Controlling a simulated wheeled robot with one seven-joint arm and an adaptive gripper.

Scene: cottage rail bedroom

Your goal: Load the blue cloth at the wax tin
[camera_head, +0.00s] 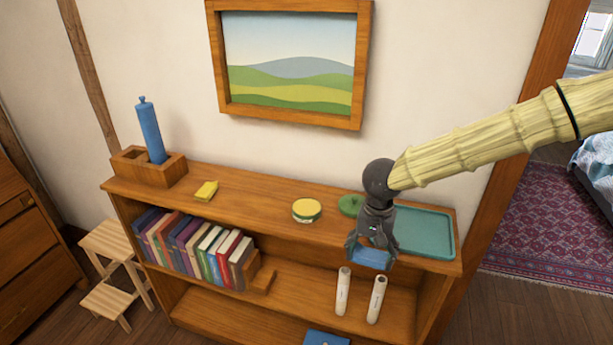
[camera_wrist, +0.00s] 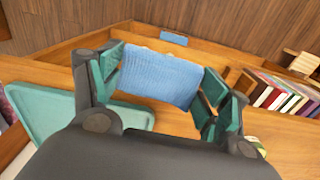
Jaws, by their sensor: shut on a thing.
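My gripper (camera_head: 371,250) is shut on a folded blue cloth (camera_head: 371,259) near the front edge of the shelf top. In the wrist view the cloth (camera_wrist: 160,76) spans the gap between both fingers of my gripper (camera_wrist: 157,82). The wax tin (camera_head: 307,211), round with a yellow top and a pale, green-edged side, stands on the shelf top to the left of my gripper, apart from the cloth. A round green disc with a small knob (camera_head: 350,204) lies between the tin and my arm, partly hidden by the arm.
A teal tray (camera_head: 428,230) lies on the shelf top right of my gripper. A yellow block (camera_head: 206,191) and a wooden holder (camera_head: 170,172) with a blue roll (camera_head: 150,130) stand left. Books (camera_head: 190,242) and two white rolls (camera_head: 376,298) are below.

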